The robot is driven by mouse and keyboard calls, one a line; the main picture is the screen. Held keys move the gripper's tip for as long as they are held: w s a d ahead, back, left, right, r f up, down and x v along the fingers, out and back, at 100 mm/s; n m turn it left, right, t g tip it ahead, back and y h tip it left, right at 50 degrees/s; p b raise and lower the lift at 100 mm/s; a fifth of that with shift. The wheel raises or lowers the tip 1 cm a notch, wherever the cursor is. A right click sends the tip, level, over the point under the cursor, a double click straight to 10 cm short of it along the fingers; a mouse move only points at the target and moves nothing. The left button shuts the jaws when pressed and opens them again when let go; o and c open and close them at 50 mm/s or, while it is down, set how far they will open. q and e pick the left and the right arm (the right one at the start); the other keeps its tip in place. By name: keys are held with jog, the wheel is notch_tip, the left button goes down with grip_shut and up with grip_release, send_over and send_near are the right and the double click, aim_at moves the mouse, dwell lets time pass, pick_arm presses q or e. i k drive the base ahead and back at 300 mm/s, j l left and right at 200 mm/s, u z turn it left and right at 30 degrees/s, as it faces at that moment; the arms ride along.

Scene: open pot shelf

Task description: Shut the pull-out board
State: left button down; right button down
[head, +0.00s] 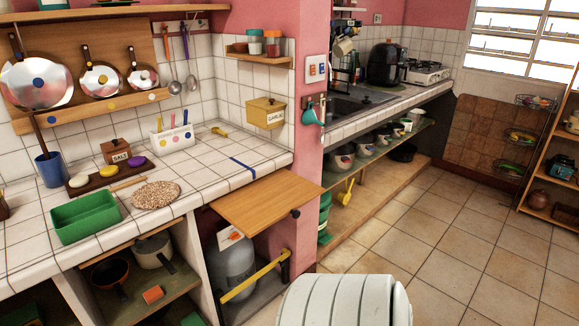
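The pull-out board (262,203) is a flat light-brown wooden panel. It sticks out from under the white tiled counter (215,170), over the open bay below. A small dark knob (295,213) is at its front right corner. The top of the board looks bare. Neither of my grippers shows in the head view.
A gas cylinder (236,268) and a yellow bar (255,277) are below the board. A pink pillar (311,150) stands just right of it. A green tray (86,216) and a round mat (156,194) lie on the counter. The tiled floor (440,250) at right is clear.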

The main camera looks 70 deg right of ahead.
aim_at(255, 206)
jog(key=z, duration=2.3)
